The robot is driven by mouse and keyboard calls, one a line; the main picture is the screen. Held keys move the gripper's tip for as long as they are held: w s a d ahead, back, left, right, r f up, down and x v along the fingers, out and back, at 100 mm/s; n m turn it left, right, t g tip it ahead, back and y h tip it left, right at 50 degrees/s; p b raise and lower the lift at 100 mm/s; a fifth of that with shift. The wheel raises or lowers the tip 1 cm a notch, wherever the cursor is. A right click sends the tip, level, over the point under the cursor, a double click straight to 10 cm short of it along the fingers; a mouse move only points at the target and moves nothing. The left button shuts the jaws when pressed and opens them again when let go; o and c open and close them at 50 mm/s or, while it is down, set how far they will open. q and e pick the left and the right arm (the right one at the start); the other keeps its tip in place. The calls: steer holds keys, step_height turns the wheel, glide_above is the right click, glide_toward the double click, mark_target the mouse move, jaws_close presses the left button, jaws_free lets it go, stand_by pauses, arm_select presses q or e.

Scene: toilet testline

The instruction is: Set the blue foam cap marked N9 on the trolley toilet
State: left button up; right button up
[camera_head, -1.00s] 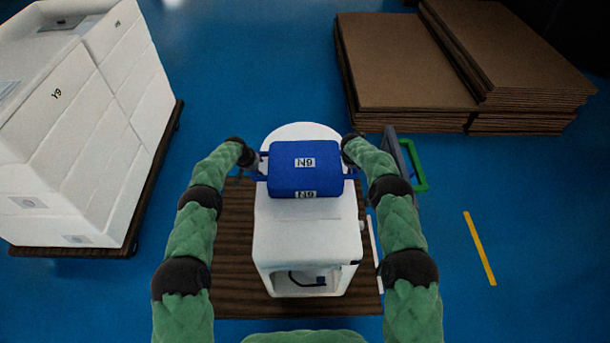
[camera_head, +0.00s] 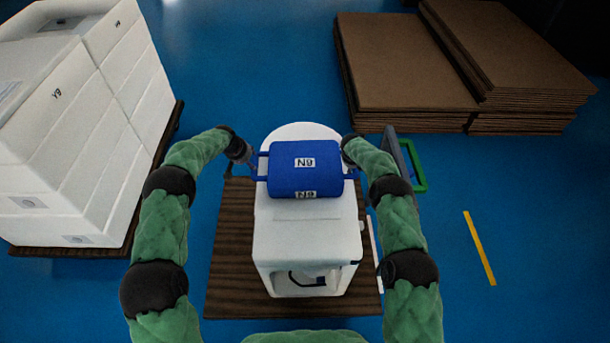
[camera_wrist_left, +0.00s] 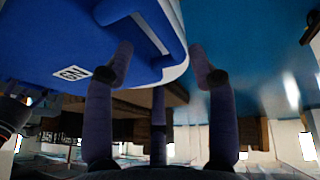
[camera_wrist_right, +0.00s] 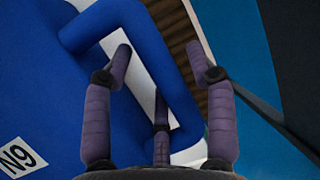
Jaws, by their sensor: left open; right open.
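The blue foam cap (camera_head: 305,178) with N9 labels sits on top of the white toilet (camera_head: 306,238), which stands on a brown wooden trolley deck (camera_head: 232,260). My left gripper (camera_head: 250,165) is open at the cap's left side, clear of its handle. In the left wrist view the cap (camera_wrist_left: 60,40) is at upper left and the open fingers (camera_wrist_left: 165,65) are empty. My right gripper (camera_head: 350,165) is at the cap's right side, partly hidden. In the right wrist view its open fingers (camera_wrist_right: 160,65) are by the cap's blue handle loop (camera_wrist_right: 150,50); contact is unclear.
A stack of white boxes (camera_head: 85,130) marked Y9 stands on a dark pallet at left. Brown cardboard stacks (camera_head: 410,70) lie at back right. A grey panel with a green frame (camera_head: 413,165) stands right of the toilet.

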arm_select(q)
steer(key=v, duration=0.3)
arm_select(e)
steer(key=shift+r, duration=0.15)
steer(key=v, duration=1.1)
steer(key=shift+s+r, duration=0.25)
steer(key=shift+r, duration=0.05)
steer(key=shift+a, duration=0.15)
